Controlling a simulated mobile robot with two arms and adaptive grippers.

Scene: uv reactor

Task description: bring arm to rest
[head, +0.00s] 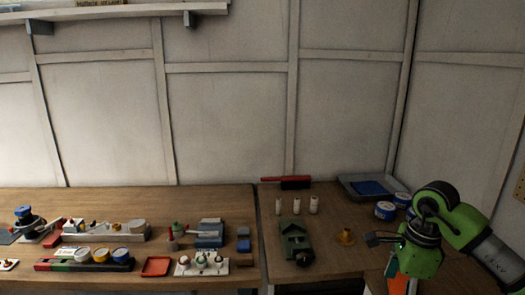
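My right arm, green and dark grey, comes in from the right edge and bends down over the right part of the bench. My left arm and gripper are not in view.
A dark green device (296,243), several white cylinders (296,206), a grey tray (350,185) and blue-labelled tins (385,210) stand on the right bench (335,268). The left bench (210,200) carries racks, bottles and a red tray (156,266). A panelled wall closes the back.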

